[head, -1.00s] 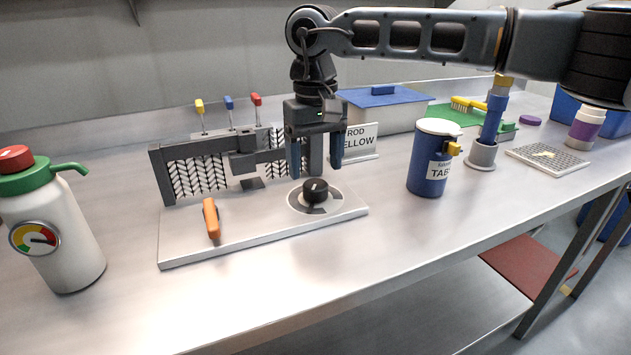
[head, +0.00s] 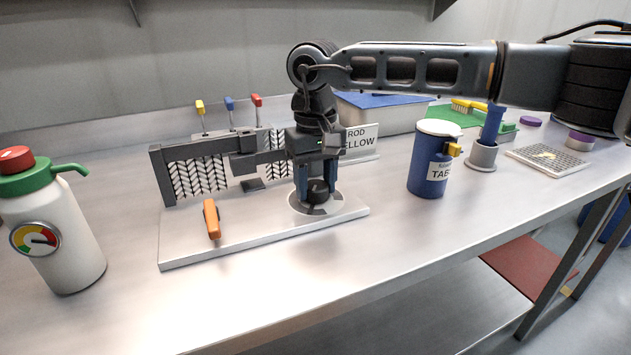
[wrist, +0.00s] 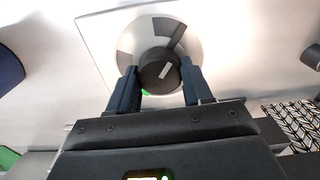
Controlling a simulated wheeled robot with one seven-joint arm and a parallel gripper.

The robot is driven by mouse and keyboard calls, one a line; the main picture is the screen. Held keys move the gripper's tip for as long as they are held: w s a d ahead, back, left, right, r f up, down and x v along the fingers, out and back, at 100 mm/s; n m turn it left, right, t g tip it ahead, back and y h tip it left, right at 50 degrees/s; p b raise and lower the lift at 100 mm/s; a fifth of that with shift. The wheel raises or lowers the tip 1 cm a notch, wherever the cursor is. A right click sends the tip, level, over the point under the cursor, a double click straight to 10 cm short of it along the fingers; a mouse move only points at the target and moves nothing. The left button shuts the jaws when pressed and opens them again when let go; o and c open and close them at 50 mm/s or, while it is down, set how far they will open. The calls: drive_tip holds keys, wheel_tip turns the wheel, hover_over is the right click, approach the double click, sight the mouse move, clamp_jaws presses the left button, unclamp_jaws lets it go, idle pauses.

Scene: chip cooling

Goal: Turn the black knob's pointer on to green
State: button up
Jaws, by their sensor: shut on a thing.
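The black knob (head: 318,187) sits on a round dial on the metal base plate (head: 270,234). In the wrist view the knob (wrist: 159,70) has a pale pointer line, tilted toward the upper right. The dial ring (wrist: 185,58) shows grey sectors, and a small green patch (wrist: 146,94) shows at the knob's lower left, partly hidden by the knob and a finger. My gripper (head: 316,188) reaches down from above and is shut on the knob, one finger on each side. The pointer does not point at the green patch.
An orange handle (head: 211,218) stands on the same plate to the left. A dark lattice gate (head: 200,172) stands close behind. A blue canister (head: 428,165) is to the right, and a white bottle with a gauge (head: 62,245) is at far left. The table front is clear.

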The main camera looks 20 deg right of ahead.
drive_tip(key=c, duration=0.4)
drive_tip(key=shift+c, duration=0.2)
drive_tip(key=shift+m, duration=0.3)
